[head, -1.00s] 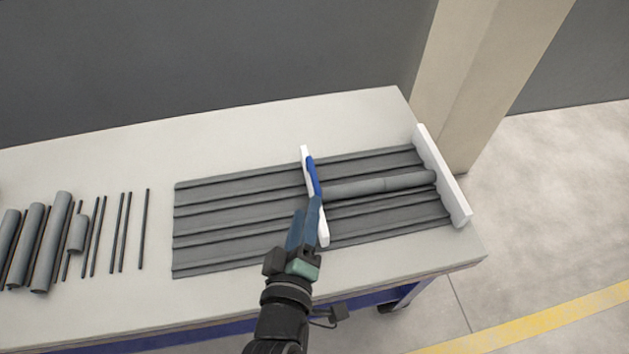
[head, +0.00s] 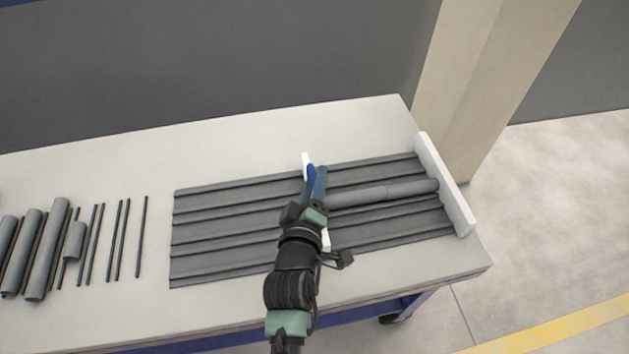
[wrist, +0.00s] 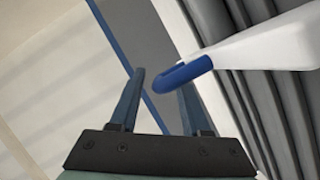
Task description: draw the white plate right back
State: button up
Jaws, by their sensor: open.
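The white plate (head: 307,162) stands across the grey ribbed tray (head: 230,231), near its middle, with a blue handle (head: 311,174) on it. The wrist view shows the white plate (wrist: 270,42) at the upper right and the curved end of the blue handle (wrist: 183,75). My gripper (head: 315,178) is over the plate's far part, and my wrist hides much of the plate. In the wrist view my gripper (wrist: 160,84) is open and empty. The handle's end overlaps the right fingertip in the picture; I cannot tell whether they touch.
Grey pipes (head: 385,194) lie end to end in a groove, reaching toward the white end wall (head: 447,185) at the right. Several loose pipes and thin rods (head: 45,250) lie on the table (head: 110,318) at left. The table behind the tray is clear.

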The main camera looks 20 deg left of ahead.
jog(key=shift+w, duration=0.3)
jog(key=shift+c, duration=0.3)
grip_shut()
dwell(1.0)
